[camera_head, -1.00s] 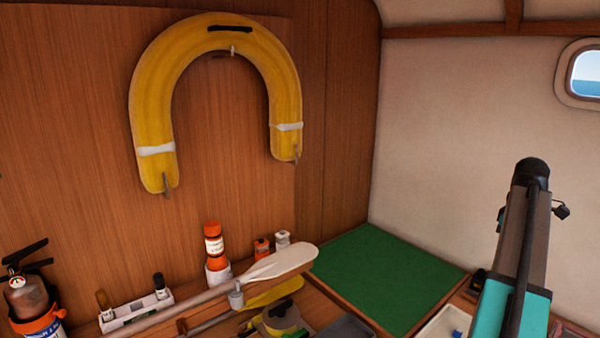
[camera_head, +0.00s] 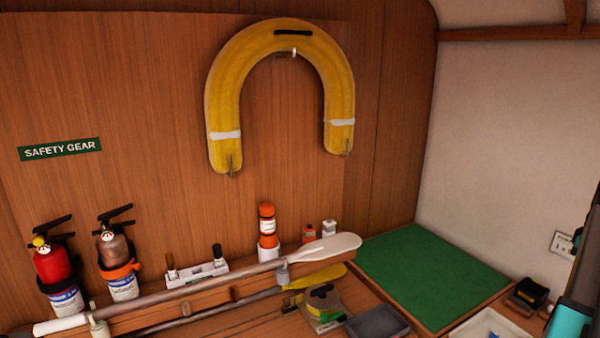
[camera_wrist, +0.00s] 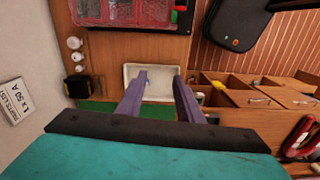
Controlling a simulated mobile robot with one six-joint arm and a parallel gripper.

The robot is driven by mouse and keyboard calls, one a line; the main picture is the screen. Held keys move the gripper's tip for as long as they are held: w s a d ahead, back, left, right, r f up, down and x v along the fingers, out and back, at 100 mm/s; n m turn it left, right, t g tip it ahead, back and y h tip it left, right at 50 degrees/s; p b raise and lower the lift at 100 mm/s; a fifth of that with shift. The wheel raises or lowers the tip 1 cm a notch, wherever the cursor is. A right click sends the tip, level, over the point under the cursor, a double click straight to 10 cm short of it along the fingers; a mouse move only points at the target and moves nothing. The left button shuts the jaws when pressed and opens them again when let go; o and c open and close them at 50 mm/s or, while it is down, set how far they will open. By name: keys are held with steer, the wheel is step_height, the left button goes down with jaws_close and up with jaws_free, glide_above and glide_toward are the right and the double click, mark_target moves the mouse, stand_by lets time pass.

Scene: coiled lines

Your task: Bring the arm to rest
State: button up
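My gripper (camera_wrist: 160,90) shows in the wrist view with its two purple-grey fingers apart and nothing between them. Beyond the fingers, and apart from them, lies a white tray (camera_wrist: 133,72) on the wooden counter. In the head view only part of my teal and black arm shows at the right edge; the gripper itself is out of that frame.
A green mat (camera_head: 415,275) covers the counter corner. Two extinguishers stand at left; a yellow horseshoe buoy (camera_head: 228,100) hangs on the wall.

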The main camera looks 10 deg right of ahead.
steer(key=w+a+f, duration=0.5)
steer(key=a+f, duration=0.1)
steer(key=f, duration=0.4)
steer(key=w+a+f, duration=0.5)
steer(key=a+f, duration=0.1)
steer(key=f, duration=0.3)
steer(key=w+a+f+m+g+y, duration=0.1)
steer(key=w+a+f+g, duration=0.15)
steer(key=a+f, duration=1.55)
steer(key=s+a+f+g, duration=0.1)
steer(key=s+a+f, duration=0.3)
steer(key=a+f, duration=0.35)
steer(key=s+a+f, duration=0.3)
steer(key=a+f, duration=0.4)
steer(key=a, duration=0.2)
steer(key=s+a+f+m+g+h, duration=0.1)
steer(key=s+a+f, duration=0.45)
steer(key=s, duration=0.35)
steer(key=s+a+f+m+g, duration=0.1)
steer(key=s+a+f, duration=0.4)
steer(key=s+a, duration=0.25)
step_height(320, 180, down, 12)
steer(key=b, duration=1.2)
steer(key=shift+s+d+r+n, duration=0.15)
steer(key=shift+s+d+n, duration=0.2)
steer(key=shift+d, duration=0.1)
